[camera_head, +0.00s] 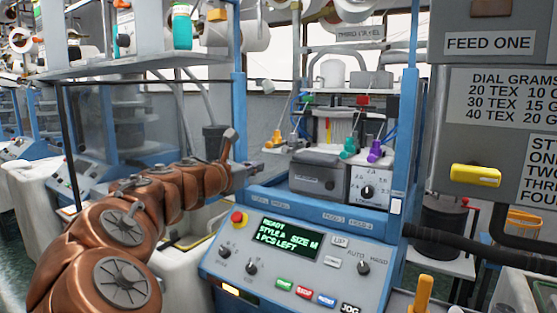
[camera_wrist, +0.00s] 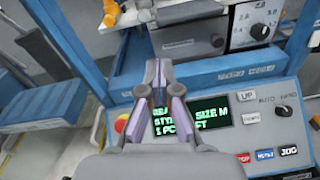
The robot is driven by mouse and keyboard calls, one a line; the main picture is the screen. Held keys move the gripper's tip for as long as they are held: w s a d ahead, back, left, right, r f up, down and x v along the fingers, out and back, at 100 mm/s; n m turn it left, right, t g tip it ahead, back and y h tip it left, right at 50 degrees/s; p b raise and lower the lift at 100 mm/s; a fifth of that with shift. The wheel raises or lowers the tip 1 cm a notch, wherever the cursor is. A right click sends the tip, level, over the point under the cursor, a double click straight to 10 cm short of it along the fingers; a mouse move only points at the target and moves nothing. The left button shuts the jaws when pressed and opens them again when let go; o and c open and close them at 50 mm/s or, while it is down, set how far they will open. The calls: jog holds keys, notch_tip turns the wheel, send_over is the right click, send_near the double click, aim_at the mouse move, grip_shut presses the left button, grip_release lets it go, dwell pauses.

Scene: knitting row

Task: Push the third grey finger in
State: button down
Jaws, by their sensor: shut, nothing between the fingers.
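The same grey box (camera_head: 318,171) sits behind the panel in the head view, apart from the gripper as far as I can tell. I cannot pick out a row of grey fingers or a third one in either view.
The control panel (camera_head: 297,250) has a lit screen (camera_head: 290,238), a red button (camera_head: 238,218) and knobs. A dial box (camera_head: 368,190) stands right of the grey box. Orange, green (camera_head: 347,149) and purple (camera_head: 375,151) parts sit above. A blue post (camera_head: 238,118) rises near my gripper.

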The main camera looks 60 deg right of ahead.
aim_at(284, 150)
jog(key=w+d, duration=0.1)
jog(key=d, duration=0.4)
jog(key=d+n+p, duration=0.1)
jog(key=d, duration=0.4)
jog(key=w+d+n, duration=0.1)
jog(key=d, duration=0.4)
jog(key=shift+w+d+r+h, duration=0.1)
jog(key=shift+w+r+h, duration=0.15)
jog(key=shift+w+h, duration=0.15)
jog(key=shift+p, duration=0.3)
